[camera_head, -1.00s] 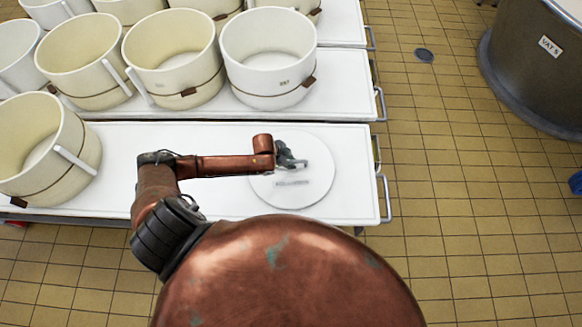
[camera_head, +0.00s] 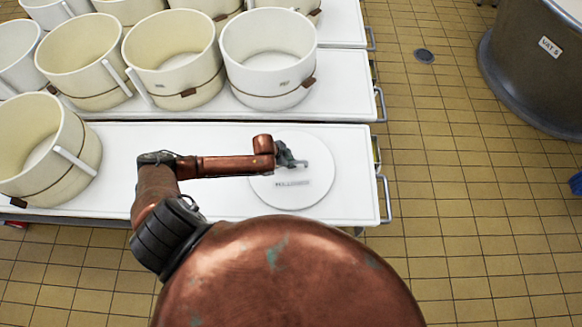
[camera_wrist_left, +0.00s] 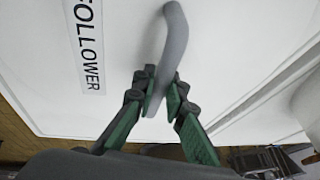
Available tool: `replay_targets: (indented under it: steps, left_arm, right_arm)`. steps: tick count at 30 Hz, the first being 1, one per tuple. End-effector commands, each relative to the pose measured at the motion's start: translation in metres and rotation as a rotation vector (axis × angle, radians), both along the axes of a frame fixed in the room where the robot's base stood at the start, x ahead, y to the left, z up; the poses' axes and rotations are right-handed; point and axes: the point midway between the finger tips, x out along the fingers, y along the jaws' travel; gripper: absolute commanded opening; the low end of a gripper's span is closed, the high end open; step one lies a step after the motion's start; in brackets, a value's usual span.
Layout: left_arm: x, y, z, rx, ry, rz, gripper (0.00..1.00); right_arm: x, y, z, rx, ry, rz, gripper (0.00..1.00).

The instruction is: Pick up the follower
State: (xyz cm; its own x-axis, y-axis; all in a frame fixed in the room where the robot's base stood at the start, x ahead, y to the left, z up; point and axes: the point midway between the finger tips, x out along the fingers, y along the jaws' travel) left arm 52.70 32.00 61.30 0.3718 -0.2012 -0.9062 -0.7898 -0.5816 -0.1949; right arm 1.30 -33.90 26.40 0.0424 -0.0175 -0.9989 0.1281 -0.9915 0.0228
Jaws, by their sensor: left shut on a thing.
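The follower (camera_head: 316,185) is a round white disc with a dark printed label, lying on the near white table. A grey curved handle (camera_wrist_left: 174,42) rises from it in the left wrist view, beside the FOLLOWER label. My left gripper (camera_head: 297,162) is over the disc's middle, and its green-padded fingers (camera_wrist_left: 163,92) are shut on the handle. In the head view the gripper hides most of the handle. I cannot tell whether the disc touches the table all round. My right gripper is not in view.
The near table (camera_head: 354,199) also holds a cream mould (camera_head: 30,175) at its left. Several more moulds crowd the far table (camera_head: 345,95). A metal rail (camera_head: 387,198) edges the near table's right end. A vat (camera_head: 535,75) stands at right; tiled floor between is clear.

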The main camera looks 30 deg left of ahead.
Motion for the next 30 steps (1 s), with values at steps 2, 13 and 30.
replay_targets:
  steps: [2, 13, 30]
  left_arm:
    - [0.003, -0.001, 0.003, -0.002, -0.007, -0.001, 0.00]
    - [0.004, 0.000, 0.032, -0.003, -0.010, 0.000, 0.00]
    - [-0.071, 0.059, 0.112, 0.003, -0.004, 0.000, 0.00]
  right_arm:
    - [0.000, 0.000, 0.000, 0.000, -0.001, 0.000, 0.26]
    - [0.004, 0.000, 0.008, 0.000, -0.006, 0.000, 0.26]
    - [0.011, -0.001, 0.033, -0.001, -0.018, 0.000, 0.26]
